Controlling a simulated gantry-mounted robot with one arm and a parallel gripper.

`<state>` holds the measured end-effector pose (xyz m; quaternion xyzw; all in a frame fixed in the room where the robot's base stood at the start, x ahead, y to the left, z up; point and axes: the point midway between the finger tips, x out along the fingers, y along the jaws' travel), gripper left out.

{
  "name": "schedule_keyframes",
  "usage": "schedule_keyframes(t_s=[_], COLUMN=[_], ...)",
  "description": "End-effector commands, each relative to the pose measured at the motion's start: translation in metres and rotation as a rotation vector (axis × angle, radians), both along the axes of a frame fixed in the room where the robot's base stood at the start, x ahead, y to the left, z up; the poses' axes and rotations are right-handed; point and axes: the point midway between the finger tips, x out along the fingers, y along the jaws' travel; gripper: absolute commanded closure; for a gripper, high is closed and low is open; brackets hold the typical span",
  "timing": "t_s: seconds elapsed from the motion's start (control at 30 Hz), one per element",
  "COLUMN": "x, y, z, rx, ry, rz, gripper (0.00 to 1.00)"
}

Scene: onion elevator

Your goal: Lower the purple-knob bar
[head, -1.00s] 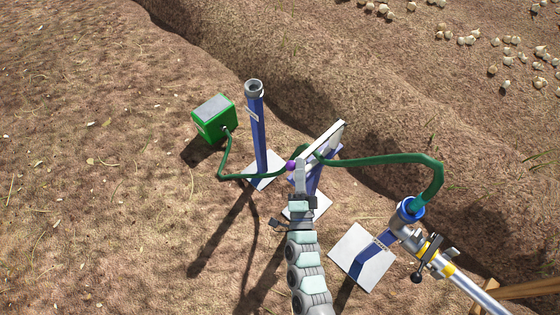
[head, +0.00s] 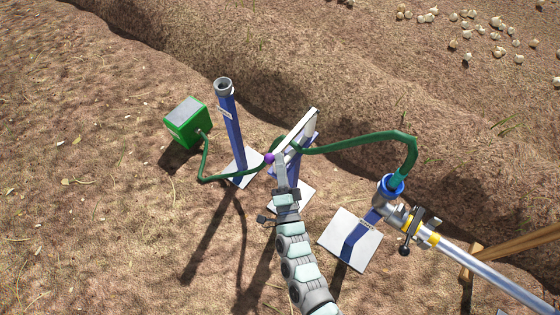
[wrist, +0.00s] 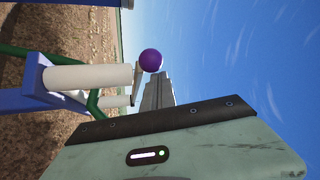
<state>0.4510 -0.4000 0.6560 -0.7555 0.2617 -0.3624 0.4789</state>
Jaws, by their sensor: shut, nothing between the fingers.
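The purple knob (head: 269,158) shows at the left of my gripper's tip in the head view. It also shows in the wrist view (wrist: 151,60), just beyond the tip of my gripper (wrist: 158,88). My gripper (head: 279,158) is shut with nothing between its fingers. I cannot tell whether it touches the knob. The knob's bar is mostly hidden; a thin pale piece (wrist: 138,76) shows beside the knob in the wrist view. The blue stand (head: 293,168) carries a tilted white piece (head: 301,124). White rollers (wrist: 85,77) lie close to the knob in the wrist view.
A green hose (head: 355,142) runs behind the stand from a green box (head: 187,122) to a pipe fitting (head: 390,186) at the right. A blue post (head: 234,130) stands to the left. A silver pipe (head: 485,269) and wooden beam (head: 520,245) lie at the right. Open soil is left.

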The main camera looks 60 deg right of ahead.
Motion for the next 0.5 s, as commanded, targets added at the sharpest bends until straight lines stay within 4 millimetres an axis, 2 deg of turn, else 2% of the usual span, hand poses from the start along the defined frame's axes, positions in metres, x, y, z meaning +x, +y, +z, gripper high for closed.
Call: schedule_keyframes(t_s=[0.03,0.2,0.27,0.5], x=[-0.003,-0.012,-0.019,-0.050], y=[-0.001,-0.004,0.002,0.017], z=[0.011,0.033,0.016,-0.017], rx=[-0.001,-0.003,0.002,0.001], ry=[0.000,-0.001,0.004,0.004], rz=[0.000,0.004,0.007,0.006], gripper=[1.00,1.00,1.00,1.00])
